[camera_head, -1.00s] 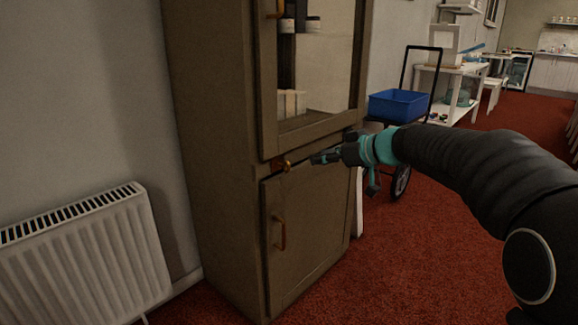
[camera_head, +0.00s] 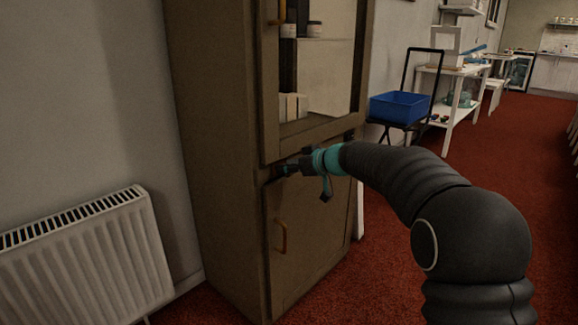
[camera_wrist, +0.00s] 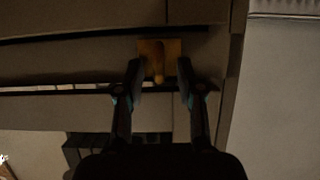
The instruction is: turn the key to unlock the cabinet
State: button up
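The tall brown cabinet (camera_head: 215,170) stands against the wall, with a glazed upper door (camera_head: 325,85) and a solid lower door (camera_head: 310,240), both looking closed. In the wrist view a brass key (camera_wrist: 158,70) sits on a brass plate (camera_wrist: 174,48) on the cabinet front. My gripper (camera_wrist: 160,80) is open, with one finger on either side of the key and a visible gap to each. In the head view my gripper (camera_head: 282,172) is at the cabinet front between the two doors, and it hides the key there.
A white radiator (camera_head: 85,250) is on the wall to the left. A trolley with a blue crate (camera_head: 399,106) and a white table (camera_head: 455,75) stand behind at the right. Red carpet is clear in front of the cabinet.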

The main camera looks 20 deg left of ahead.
grip_shut()
jog(key=shift+f+m, duration=0.15)
jog(key=shift+m, duration=0.15)
jog(key=m+g+y, duration=0.1)
jog(key=m, duration=0.3)
jog(key=w+f+m+g+y+b, duration=0.1)
jog(key=m+g+y, duration=0.1)
jog(key=m, duration=0.2)
jog(key=m+g+y+b, duration=0.1)
jog(key=m+g+y, duration=0.1)
jog(key=m, duration=0.2)
jog(key=shift+w+d+f+m, duration=0.3)
jog(key=shift+m, duration=0.1)
dwell(0.4)
jog(key=shift+y+b, duration=0.3)
dwell(0.3)
